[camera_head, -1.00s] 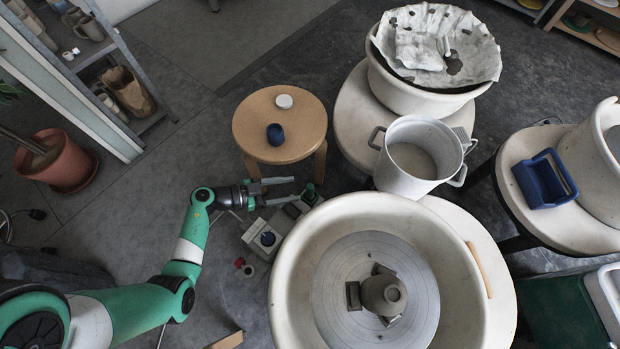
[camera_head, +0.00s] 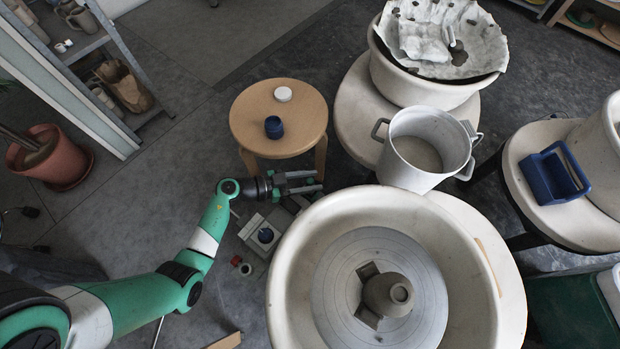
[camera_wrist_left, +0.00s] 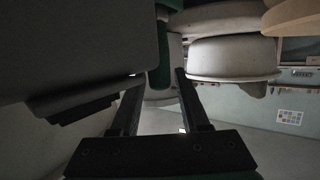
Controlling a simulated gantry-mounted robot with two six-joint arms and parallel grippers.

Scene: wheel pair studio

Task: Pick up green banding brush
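I cannot make out a green banding brush in either view. My left gripper (camera_head: 319,181) reaches in from the left, between the round wooden stool and the wheel basin. Its two fingers are apart, with nothing seen between them in the head view. In the left wrist view the fingers (camera_wrist_left: 158,78) are also apart. A dark green upright shape (camera_wrist_left: 161,50) shows beyond them, and I cannot tell what it is. My right gripper is not in view.
The wooden stool (camera_head: 245,115) holds a dark blue cup (camera_head: 274,128) and a white disc (camera_head: 283,94). The large pale basin (camera_head: 287,270) holds a wheel with a clay pot (camera_head: 383,292). A white bucket (camera_head: 402,172) stands behind it.

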